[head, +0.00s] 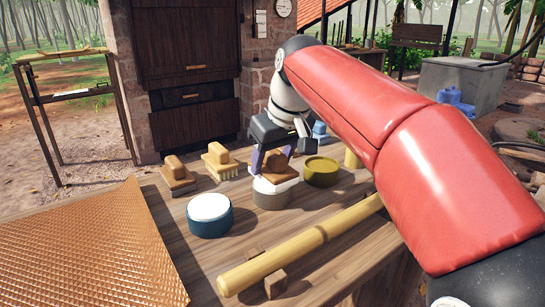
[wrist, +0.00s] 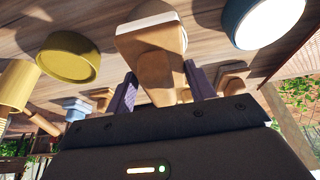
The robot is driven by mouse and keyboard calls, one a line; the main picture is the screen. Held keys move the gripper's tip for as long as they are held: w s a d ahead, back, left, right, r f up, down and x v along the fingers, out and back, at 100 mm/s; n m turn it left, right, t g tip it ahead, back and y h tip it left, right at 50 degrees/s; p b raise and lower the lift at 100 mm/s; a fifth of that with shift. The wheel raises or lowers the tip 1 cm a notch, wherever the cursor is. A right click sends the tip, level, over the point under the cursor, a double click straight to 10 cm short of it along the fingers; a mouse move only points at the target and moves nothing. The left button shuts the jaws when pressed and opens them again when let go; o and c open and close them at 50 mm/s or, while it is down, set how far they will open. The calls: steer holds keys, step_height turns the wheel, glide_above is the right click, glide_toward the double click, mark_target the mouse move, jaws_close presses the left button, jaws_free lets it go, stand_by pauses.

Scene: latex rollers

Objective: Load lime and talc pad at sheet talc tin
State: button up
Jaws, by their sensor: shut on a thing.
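My gripper (head: 273,157) is shut on the handle of a wooden pad (head: 277,177), its purple fingers on either side. In the wrist view the pad (wrist: 150,45) shows a pale edge at its far end. The pad is right over a grey round tin (head: 271,198), at its rim; I cannot tell whether it touches the contents. A blue tin (head: 209,225) with a white top stands front left of it and also shows in the wrist view (wrist: 240,18). An olive tin (head: 321,172) stands to the right. I see no labels that tell which tin holds talc.
Two more wooden-handled tools, a block (head: 177,176) and a brush (head: 219,161), stand at the back left of the table. A thick bamboo-like roller (head: 300,243) lies across the front on a wooden rest. A textured amber sheet (head: 90,250) covers the left.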

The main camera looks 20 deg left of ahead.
mark_target(273, 151)
step_height(273, 151, up, 2)
steer(key=shift+p, duration=0.65)
steer(key=shift+r, duration=2.1)
steer(key=shift+s, duration=0.1)
